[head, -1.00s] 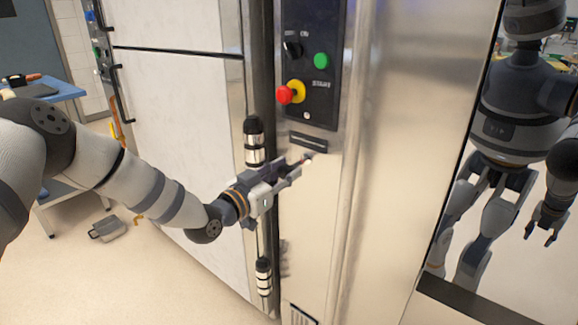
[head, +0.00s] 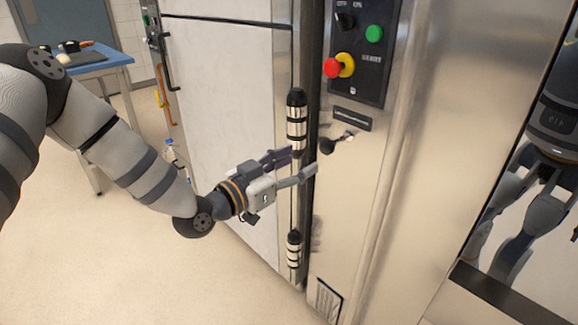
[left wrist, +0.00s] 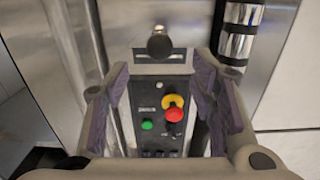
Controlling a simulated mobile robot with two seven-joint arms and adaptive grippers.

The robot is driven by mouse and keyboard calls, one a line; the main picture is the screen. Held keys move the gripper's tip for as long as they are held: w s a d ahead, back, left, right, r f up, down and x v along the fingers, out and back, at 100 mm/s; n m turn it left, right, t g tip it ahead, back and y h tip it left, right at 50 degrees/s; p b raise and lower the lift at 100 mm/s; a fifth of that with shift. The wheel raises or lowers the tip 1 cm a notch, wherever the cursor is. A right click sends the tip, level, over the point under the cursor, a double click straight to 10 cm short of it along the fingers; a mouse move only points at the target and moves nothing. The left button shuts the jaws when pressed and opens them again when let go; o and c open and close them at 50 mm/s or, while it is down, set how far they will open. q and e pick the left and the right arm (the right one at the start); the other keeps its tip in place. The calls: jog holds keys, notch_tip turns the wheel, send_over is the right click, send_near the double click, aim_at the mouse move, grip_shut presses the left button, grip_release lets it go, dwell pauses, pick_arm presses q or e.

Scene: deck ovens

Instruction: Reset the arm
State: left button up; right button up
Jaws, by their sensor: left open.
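My left gripper (head: 301,163) is open and empty in the head view, with its two fingers spread in front of the steel oven front. A small dark round knob or key (head: 327,146) stands out from the steel just past the fingertips, apart from them as far as I can tell. In the left wrist view, the open fingers of my left gripper (left wrist: 161,105) flank the black control panel (left wrist: 155,110), and the round dark knob (left wrist: 159,46) shows above it. My right gripper is not in view.
The control panel (head: 360,50) has a red and yellow stop button (head: 336,66) and a green button (head: 374,33). White oven doors (head: 230,110) with black-banded hinges are behind my arm. A blue-topped table (head: 100,63) stands at the far left. The floor at lower left is clear.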

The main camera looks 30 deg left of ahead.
pick_arm(q)
jog(key=v, duration=0.2)
jog(key=shift+s+a, duration=0.1)
jog(key=shift+s, duration=0.2)
jog(key=s+d+f+n+g+y+p, duration=0.1)
jog(key=s+d+f+g, duration=0.3)
jog(key=s+f, duration=0.55)
jog(key=s+d+f+n+g+y+p, duration=0.1)
jog(key=s+d+f+g, duration=0.1)
jog(key=s+f+g, duration=0.7)
jog(key=s+a+f+g+y, duration=0.1)
jog(key=s+f+g, duration=0.1)
jog(key=s, duration=0.7)
jog(key=s+a+f+n+g+y+p, duration=0.1)
jog(key=s+f+g, duration=0.1)
jog(key=s, duration=0.7)
jog(key=s+a+f+n+g+y, duration=0.1)
jog(key=s+f+g+y, duration=0.1)
jog(key=s, duration=0.8)
jog(key=shift+a+f+g, duration=0.3)
jog(key=shift+a, duration=0.05)
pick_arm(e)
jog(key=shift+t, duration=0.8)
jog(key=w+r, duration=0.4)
pick_arm(q)
jog(key=shift+c, duration=0.5)
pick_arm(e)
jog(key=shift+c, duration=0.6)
